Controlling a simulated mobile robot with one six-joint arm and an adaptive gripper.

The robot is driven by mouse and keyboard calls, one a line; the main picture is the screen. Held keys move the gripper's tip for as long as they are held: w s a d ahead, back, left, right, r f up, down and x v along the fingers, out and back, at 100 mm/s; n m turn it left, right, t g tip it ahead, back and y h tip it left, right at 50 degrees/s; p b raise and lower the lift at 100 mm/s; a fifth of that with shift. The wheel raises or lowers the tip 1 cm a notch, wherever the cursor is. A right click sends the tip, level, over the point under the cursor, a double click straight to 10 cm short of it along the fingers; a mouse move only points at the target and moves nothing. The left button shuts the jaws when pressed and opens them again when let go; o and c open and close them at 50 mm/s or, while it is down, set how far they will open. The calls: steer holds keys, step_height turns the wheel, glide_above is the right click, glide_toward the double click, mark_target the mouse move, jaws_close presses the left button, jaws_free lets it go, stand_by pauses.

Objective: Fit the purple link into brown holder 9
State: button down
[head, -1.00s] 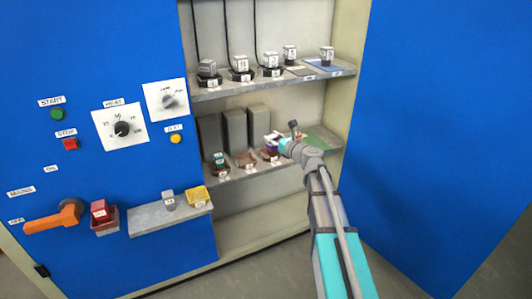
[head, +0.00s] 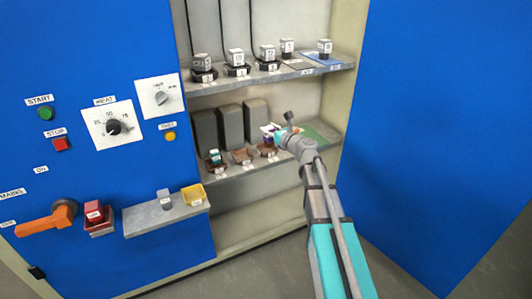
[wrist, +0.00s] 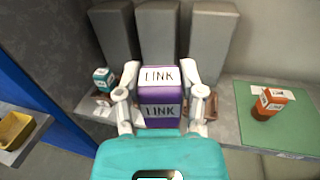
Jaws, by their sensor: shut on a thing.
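The purple link (wrist: 160,100) is a block with white labels reading LINK. My gripper (wrist: 160,98) is shut on it, one finger on each side. In the head view, my gripper (head: 279,136) and the purple link (head: 268,139) are at the rightmost brown holder (head: 267,152) on the lower shelf. Brown also shows beside the right finger in the wrist view (wrist: 211,106). The fingers and link hide most of this holder, and I cannot tell whether the link is seated in it. The holder's number is too small to read.
An empty brown holder (head: 242,157) stands left of it, then one with a teal block (head: 215,157). Tall grey blocks (head: 230,124) stand close behind. At right, an orange block (wrist: 268,103) stands on a green mat (wrist: 300,125). The upper shelf (head: 300,72) overhangs.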

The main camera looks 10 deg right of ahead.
steer(key=shift+d+r+m+t+h+p, duration=0.15)
steer(key=shift+d+r+m+t+h, duration=0.2)
steer(key=shift+m+h, duration=0.4)
steer(key=shift+d+r+m+t+h+p, duration=0.15)
steer(key=shift+m+t+h, duration=0.3)
steer(key=shift+h, duration=0.5)
steer(key=shift+f, duration=0.1)
steer(key=w+f+b, duration=0.9)
steer(key=w, duration=0.4)
steer(key=shift+d, duration=0.3)
steer(key=shift+w+f, duration=0.1)
steer(key=shift+w+f+b, duration=0.2)
steer(key=shift+f+b, duration=0.8)
steer(key=shift+w+f+b, duration=0.15)
steer(key=shift+f+b, duration=0.8)
steer(key=shift+b, duration=0.05)
